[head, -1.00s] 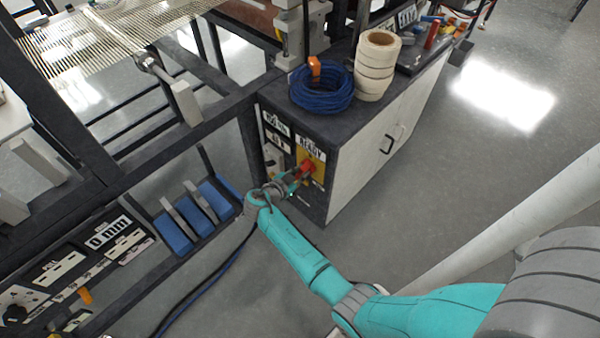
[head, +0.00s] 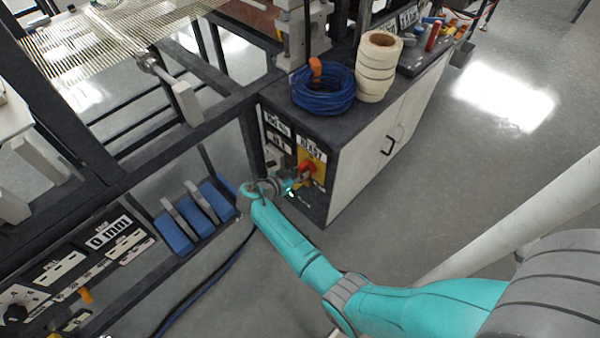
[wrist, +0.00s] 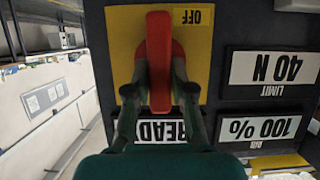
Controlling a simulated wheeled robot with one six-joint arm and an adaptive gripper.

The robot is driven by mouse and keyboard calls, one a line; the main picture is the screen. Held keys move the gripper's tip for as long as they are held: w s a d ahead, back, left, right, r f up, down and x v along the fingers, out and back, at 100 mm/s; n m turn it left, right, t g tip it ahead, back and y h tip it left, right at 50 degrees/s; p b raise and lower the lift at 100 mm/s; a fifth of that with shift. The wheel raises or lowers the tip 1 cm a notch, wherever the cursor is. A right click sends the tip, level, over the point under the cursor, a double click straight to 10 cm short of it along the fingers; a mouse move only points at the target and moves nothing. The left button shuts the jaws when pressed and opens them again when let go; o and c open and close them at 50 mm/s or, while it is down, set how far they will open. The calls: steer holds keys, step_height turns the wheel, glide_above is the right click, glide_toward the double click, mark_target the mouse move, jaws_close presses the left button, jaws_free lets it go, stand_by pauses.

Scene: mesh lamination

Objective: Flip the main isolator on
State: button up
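The main isolator is a red handle (wrist: 159,70) on a yellow plate (wrist: 119,30) with an OFF label (wrist: 194,17), which reads upside down in the wrist view. In the head view, the red handle (head: 308,167) is on the front of the dark cabinet (head: 325,185). My gripper (wrist: 159,68) has one finger on each side of the handle, and both fingertips appear to press against it. The handle's long axis runs straight up and down in the wrist view. In the head view, my gripper (head: 291,189) is small, and its fingers are hard to make out.
Labels READY, 40 N and 100 % (wrist: 262,128) sit beside the yellow plate. A blue cable coil (head: 322,97) and a stack of tape rolls (head: 377,67) rest on the cabinet top. Blue blocks (head: 205,208) stand left of my arm.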

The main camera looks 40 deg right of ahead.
steer(key=o, duration=0.4)
steer(key=shift+a, duration=0.1)
steer(key=v, duration=1.2)
steer(key=shift+f, duration=0.1)
